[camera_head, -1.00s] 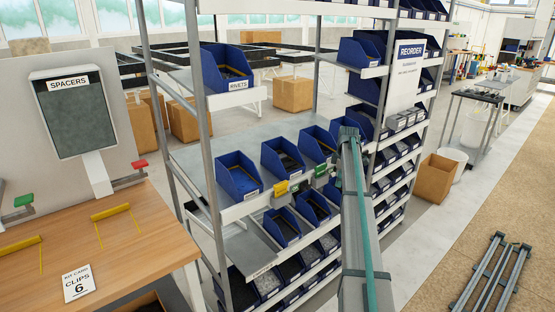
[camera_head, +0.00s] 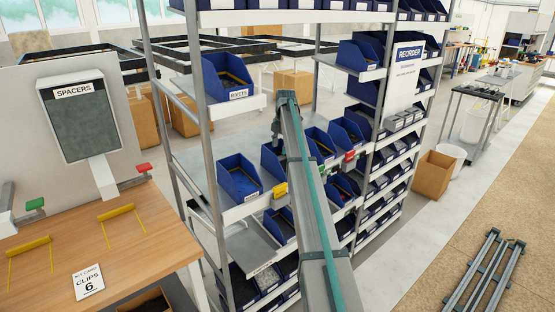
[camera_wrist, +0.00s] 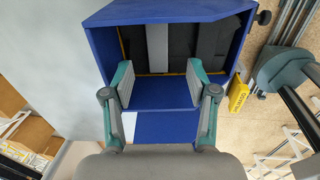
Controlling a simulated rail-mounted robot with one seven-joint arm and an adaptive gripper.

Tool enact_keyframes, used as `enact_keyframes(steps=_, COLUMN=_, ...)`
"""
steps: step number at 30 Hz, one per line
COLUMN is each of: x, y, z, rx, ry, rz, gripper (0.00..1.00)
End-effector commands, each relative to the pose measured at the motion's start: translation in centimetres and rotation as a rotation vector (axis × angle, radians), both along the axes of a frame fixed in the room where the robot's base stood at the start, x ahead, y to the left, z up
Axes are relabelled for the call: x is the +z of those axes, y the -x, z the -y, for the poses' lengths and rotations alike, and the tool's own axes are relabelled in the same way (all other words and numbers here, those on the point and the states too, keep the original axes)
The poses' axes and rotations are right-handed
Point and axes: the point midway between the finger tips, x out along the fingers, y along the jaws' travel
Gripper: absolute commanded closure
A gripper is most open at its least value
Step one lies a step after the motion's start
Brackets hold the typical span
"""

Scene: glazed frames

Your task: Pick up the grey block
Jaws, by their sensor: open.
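In the wrist view, a blue bin (camera_wrist: 155,12) faces my gripper (camera_wrist: 159,78), with dark grey, blocky contents (camera_wrist: 205,42) inside. A lighter grey upright piece (camera_wrist: 157,45) shows among them; I cannot tell for certain whether it is the grey block. My gripper is open, its two teal-edged fingers spread apart in front of the bin's opening with nothing between them. In the head view, my arm reaches up across the shelf rack and its end is by the middle row of bins; the block cannot be made out there.
The rack's middle shelf holds several blue bins (camera_head: 238,178). A yellow tag (camera_head: 280,190) and a red tag (camera_head: 350,155) hang on its edge; the yellow tag also shows in the wrist view (camera_wrist: 238,94). A wooden bench (camera_head: 120,235) stands at left.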

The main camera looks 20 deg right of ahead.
Motion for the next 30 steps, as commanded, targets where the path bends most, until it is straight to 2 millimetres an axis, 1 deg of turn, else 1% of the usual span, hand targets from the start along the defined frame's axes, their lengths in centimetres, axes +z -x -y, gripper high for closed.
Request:
enact_keyframes(steps=8, x=-1.6, y=-0.4, z=-0.1, rx=-0.001, ry=0.0, rz=-0.001, gripper=0.42)
enact_keyframes(steps=16, x=-5.0, y=-1.0, z=-0.3, rx=-0.001, ry=0.0, rz=-0.001, gripper=0.42)
enact_keyframes(steps=19, x=-5.6, y=-1.1, z=-0.3, rx=-0.001, ry=0.001, rz=0.0, gripper=0.42)
enact_keyframes(steps=24, x=-5.7, y=-1.1, z=-0.3, rx=-0.001, ry=0.001, rz=0.001, gripper=0.42)
enact_keyframes(steps=25, x=-5.7, y=-1.1, z=-0.3, rx=-0.001, ry=0.001, rz=0.001, gripper=0.43)
enact_keyframes(steps=30, x=-5.7, y=-1.1, z=-0.3, rx=-0.001, ry=0.001, rz=0.001, gripper=0.72)
